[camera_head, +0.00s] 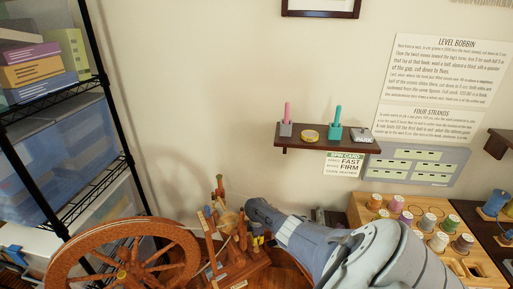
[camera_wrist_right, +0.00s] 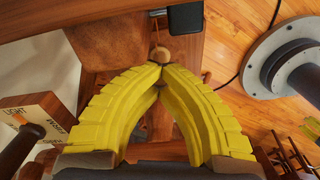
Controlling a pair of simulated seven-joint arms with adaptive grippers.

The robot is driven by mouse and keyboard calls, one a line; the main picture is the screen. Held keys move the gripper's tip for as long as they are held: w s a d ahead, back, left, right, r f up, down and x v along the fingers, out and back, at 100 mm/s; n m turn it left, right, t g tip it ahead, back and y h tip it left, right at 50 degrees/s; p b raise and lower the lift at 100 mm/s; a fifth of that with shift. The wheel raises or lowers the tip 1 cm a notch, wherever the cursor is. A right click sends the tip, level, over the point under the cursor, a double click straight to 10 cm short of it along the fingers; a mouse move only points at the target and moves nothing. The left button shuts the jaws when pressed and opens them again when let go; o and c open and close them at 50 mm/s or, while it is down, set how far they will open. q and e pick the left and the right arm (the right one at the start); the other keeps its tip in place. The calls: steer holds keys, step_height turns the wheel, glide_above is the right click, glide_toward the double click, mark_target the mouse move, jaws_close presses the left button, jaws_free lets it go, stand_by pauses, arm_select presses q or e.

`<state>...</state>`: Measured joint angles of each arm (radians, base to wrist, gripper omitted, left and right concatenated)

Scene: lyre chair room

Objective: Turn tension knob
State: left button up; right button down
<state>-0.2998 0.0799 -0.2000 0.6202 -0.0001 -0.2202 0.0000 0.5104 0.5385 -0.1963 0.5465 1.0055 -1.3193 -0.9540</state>
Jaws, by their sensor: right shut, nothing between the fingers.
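The spinning wheel stands at the lower left of the head view, with its large spoked wheel (camera_head: 123,262) and a wooden upright part (camera_head: 222,232) to its right. My right arm reaches in from the lower right, and its gripper (camera_head: 257,241) is beside that part. In the right wrist view the yellow fingers (camera_wrist_right: 158,72) are shut with their tips together and hold nothing. A small round wooden knob (camera_wrist_right: 160,54) lies just beyond the tips; I cannot tell whether they touch it.
A wall shelf (camera_head: 325,143) holds pegs and a yellow ring above a card reading FAST and FIRM (camera_head: 343,163). A wooden rack of spools (camera_head: 405,215) stands at right. A black shelving unit (camera_head: 95,85) with boxes is at left.

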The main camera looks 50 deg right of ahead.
steer(key=shift+s+m, duration=0.1)
steer(key=shift+m, duration=0.5)
steer(key=c, duration=1.3)
jaws_free()
steer(key=shift+r, duration=0.1)
step_height(320, 180, up, 12)
stand_by(0.3)
